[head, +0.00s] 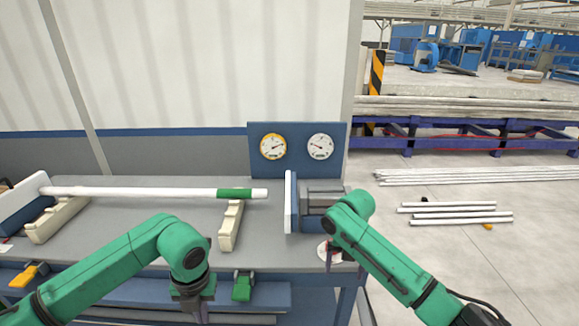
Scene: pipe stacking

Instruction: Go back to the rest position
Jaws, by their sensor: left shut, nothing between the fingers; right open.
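My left gripper (203,314) points down at the front edge of the workbench, low in the head view. It is shut and empty. My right gripper (329,262) points down at the right end of the bench, in front of the grey fixture (322,194). It is open, with nothing seen between its fingers. A long white pipe (140,192) with a green band near its right end lies across two cream supports (231,225) (57,220). Its right end stops short of the white plate (290,203). Neither gripper touches the pipe.
The grey bench (150,210) carries a blue panel with two gauges (273,146) (320,147) at the back. A white and blue block (22,203) stands at the left. Loose pipes (455,212) lie on the floor to the right. The bench middle is clear.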

